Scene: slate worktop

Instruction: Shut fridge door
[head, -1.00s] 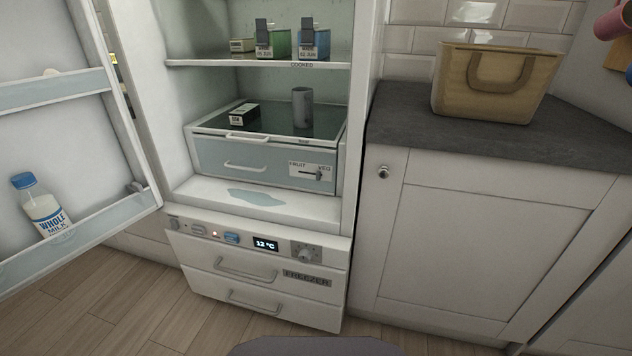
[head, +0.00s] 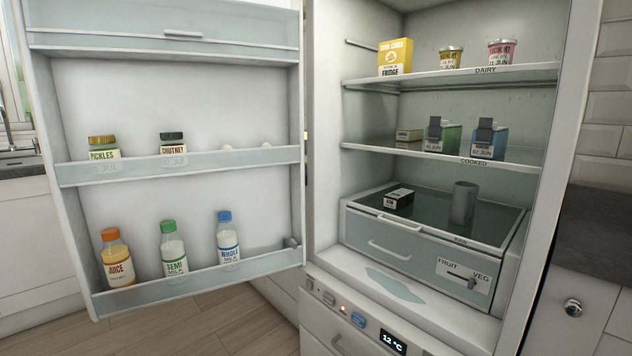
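The fridge door (head: 180,110) stands wide open to the left of the fridge body in the head view. Its inner side faces me. Its racks hold a pickles jar (head: 104,148), a chutney jar (head: 172,143), a juice bottle (head: 116,258), a semi milk bottle (head: 173,249) and a whole milk bottle (head: 228,240). The fridge interior (head: 440,105) is exposed, with shelves, a drawer (head: 400,240) and a 12 °C display (head: 393,341) below. Neither of my grippers is in view.
A yellow box (head: 395,57) and two small pots stand on the dairy shelf, within its edge. A grey cup (head: 462,203) and a small dark box (head: 399,198) sit on the drawer's top. A pale puddle (head: 395,284) lies on the fridge floor. A worktop (head: 600,230) adjoins at right.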

